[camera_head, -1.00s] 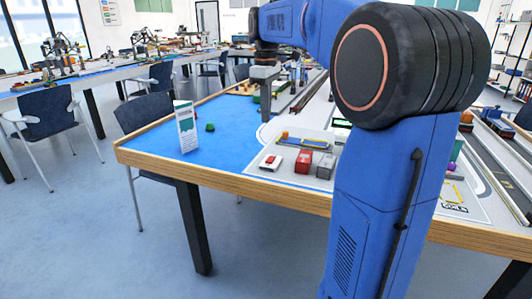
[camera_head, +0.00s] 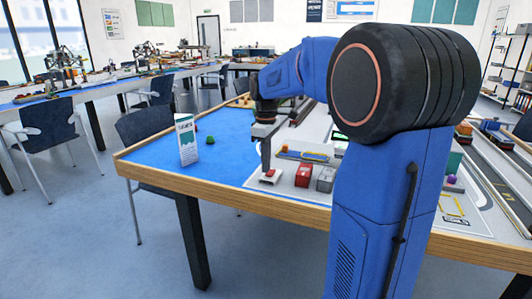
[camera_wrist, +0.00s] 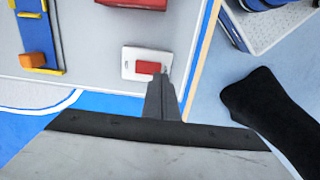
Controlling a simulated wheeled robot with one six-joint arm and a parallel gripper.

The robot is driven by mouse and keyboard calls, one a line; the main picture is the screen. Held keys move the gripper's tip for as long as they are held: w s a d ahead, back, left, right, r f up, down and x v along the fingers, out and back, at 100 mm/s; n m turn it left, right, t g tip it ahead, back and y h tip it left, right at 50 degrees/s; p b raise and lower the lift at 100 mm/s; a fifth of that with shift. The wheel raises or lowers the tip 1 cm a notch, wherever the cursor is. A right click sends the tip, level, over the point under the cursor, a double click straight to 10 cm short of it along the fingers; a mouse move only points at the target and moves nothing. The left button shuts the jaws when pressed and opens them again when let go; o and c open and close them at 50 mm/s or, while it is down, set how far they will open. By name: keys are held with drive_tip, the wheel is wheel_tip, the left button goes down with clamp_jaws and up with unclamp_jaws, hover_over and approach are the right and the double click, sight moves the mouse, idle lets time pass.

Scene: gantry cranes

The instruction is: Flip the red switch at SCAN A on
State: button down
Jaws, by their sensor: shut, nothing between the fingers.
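The switch is a white plate with a red rocker (camera_wrist: 149,67), seen from above in the wrist view. In the head view the switch (camera_head: 270,177) lies on the grey board near the table's front edge. My gripper (camera_wrist: 162,82) is shut and empty, pointing down, with its tip at the plate's lower right edge in the wrist view, just beside the rocker. In the head view my gripper (camera_head: 265,165) stands right over the switch. I cannot tell whether the tip touches it. No SCAN A label is readable.
A red container (camera_head: 303,175) and a grey container (camera_head: 325,179) stand just right of the switch. A blue tray with an orange block (camera_wrist: 33,60) lies beyond them. A white leaflet stand (camera_head: 187,140) and a green piece (camera_head: 210,140) are on the blue mat at left.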

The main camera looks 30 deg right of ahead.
drive_tip(key=shift+f, duration=0.55)
drive_tip(key=shift+f, duration=0.2)
drive_tip(key=shift+w+d+r, duration=0.4)
drive_tip(key=shift+d, duration=0.15)
idle(0.4)
drive_tip(key=shift+a+r, duration=0.15)
drive_tip(key=shift+r, duration=0.45)
wheel_tip(320, 180, up, 13)
drive_tip(key=s+a, duration=0.1)
drive_tip(key=shift+a+f, duration=0.15)
